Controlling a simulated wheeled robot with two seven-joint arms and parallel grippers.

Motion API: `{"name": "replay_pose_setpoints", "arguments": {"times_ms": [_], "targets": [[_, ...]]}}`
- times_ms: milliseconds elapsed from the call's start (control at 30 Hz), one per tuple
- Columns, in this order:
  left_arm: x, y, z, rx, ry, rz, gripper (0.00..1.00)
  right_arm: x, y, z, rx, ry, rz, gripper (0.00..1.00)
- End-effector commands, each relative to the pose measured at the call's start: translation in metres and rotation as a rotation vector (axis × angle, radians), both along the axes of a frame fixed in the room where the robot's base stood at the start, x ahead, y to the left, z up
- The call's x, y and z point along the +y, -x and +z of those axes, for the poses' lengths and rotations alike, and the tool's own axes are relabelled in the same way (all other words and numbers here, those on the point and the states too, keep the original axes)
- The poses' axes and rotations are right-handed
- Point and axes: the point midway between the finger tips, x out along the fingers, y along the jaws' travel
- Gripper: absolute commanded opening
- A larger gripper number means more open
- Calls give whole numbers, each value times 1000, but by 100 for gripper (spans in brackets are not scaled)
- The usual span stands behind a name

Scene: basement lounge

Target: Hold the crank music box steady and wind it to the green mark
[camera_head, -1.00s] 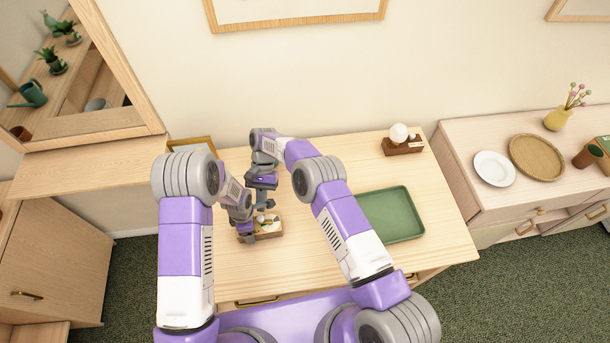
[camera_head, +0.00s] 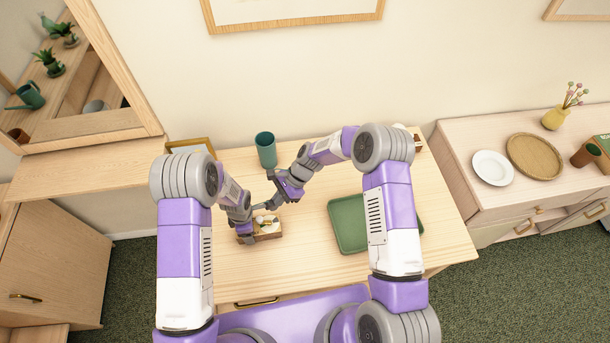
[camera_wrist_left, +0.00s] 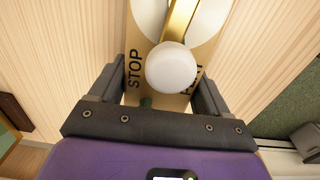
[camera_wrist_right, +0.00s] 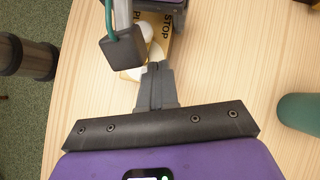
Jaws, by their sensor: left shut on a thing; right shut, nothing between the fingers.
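The wooden music box (camera_head: 268,230) sits on the table, left of the middle. My left gripper (camera_head: 247,237) is shut on it; in the left wrist view its fingers (camera_wrist_left: 160,95) lie on both sides of the box top (camera_wrist_left: 133,92), which has STOP lettering, a white knob (camera_wrist_left: 171,68) and a gold bar (camera_wrist_left: 183,18). My right gripper (camera_head: 270,203) is shut and empty just behind the box. In the right wrist view its fingertips (camera_wrist_right: 155,68) are beside a dark grey block (camera_wrist_right: 122,48) on a silver rod with a green strip, seemingly the crank. I cannot make out the green mark for certain.
A green tray (camera_head: 347,240) lies to the right on the table. A teal cup (camera_head: 265,150) stands behind, near the wall, and a framed picture (camera_head: 192,147) at the back left. My right arm partly covers a wooden-based object (camera_head: 417,140). The front table is clear.

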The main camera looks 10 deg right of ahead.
Motion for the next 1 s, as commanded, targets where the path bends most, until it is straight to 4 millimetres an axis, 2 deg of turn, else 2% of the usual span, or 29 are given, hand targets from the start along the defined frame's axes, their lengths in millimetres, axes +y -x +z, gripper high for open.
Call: {"name": "replay_pose_setpoints", "arguments": {"times_ms": [33, 200, 300, 600, 800, 900, 1000], "targets": [[0, 1, 0, 2, -1, -1, 32, -4, 3, 1, 2, 0, -49, 0], [0, 1, 0, 2, -1, -1, 32, -37, -10, 7, -3, 2, -49, 0], [0, 1, 0, 2, -1, -1, 32, -52, -14, 20, -5, 1, -46, 0], [0, 0, 0, 1, 0, 0, 32, -86, -23, 63, -4, 2, -44, 0], [0, 0, 0, 0, 0, 0, 32, -98, -26, 79, -2, 0, -42, 0], [0, 0, 0, 0, 0, 0, 32, -101, -26, 81, 1, -3, -44, 14], [0, 0, 0, 0, 0, 0, 32, -102, -21, 75, 10, -28, -59, 29]]}}
